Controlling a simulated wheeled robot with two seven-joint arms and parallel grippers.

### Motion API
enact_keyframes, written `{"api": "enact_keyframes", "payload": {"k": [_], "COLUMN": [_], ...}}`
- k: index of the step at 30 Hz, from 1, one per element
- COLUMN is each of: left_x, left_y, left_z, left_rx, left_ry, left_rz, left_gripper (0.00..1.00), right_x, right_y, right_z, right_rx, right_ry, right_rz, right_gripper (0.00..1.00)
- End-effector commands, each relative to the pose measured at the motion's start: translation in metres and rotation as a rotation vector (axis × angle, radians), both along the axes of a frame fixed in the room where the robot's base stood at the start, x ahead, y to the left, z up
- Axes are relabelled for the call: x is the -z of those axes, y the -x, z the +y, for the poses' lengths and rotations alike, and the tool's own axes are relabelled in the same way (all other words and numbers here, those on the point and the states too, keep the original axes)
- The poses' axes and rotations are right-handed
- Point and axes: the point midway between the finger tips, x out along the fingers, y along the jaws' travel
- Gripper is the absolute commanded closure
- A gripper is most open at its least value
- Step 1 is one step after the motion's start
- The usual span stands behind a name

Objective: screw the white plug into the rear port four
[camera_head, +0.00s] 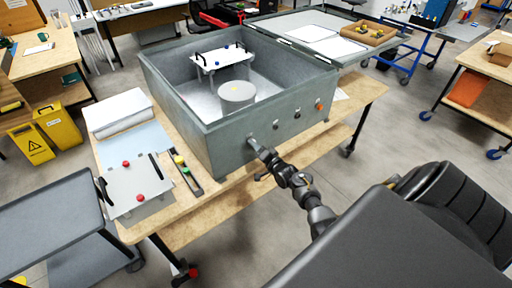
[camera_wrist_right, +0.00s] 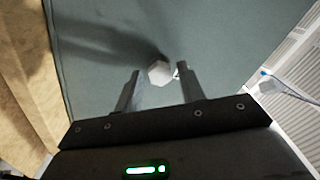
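The white plug (camera_wrist_right: 159,72) shows as a hexagonal head against the grey-green wall in the right wrist view. It lies between and just ahead of my right fingertips (camera_wrist_right: 159,74), with a gap on each side. My right gripper is open and also shows in the head view (camera_head: 254,145), at the near wall of the analyser housing (camera_head: 222,150). How deep the plug sits in its port is hidden. To the right along this wall are two dark fittings (camera_head: 276,125) and an orange-red one (camera_head: 319,104). My left gripper is out of view.
The housing is open and holds a white cylinder (camera_head: 237,96) and a raised white plate (camera_head: 222,58). A panel with red knobs (camera_head: 137,192) and a narrow tray (camera_head: 187,177) lie left on the wooden table (camera_head: 212,203). Floor is clear in front.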

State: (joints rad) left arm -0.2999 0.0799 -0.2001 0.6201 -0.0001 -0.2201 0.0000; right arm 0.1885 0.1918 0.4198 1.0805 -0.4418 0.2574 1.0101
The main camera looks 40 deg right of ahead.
Motion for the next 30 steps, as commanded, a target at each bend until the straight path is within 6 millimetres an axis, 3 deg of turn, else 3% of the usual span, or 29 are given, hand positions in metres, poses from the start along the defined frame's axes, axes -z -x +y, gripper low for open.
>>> {"api": "enact_keyframes", "payload": {"k": [24,30], "left_x": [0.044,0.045], "left_y": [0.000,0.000], "left_z": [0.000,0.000], "left_rx": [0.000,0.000], "left_ry": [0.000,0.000], "left_rz": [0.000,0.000], "left_gripper": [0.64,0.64], "right_x": [0.003,0.001], "right_y": [0.000,0.000], "right_z": [-0.003,-0.003], "right_rx": [-0.002,0.000], "right_ry": [1.849,2.056], "right_rz": [0.038,0.044], "right_gripper": [0.61,0.61]}}
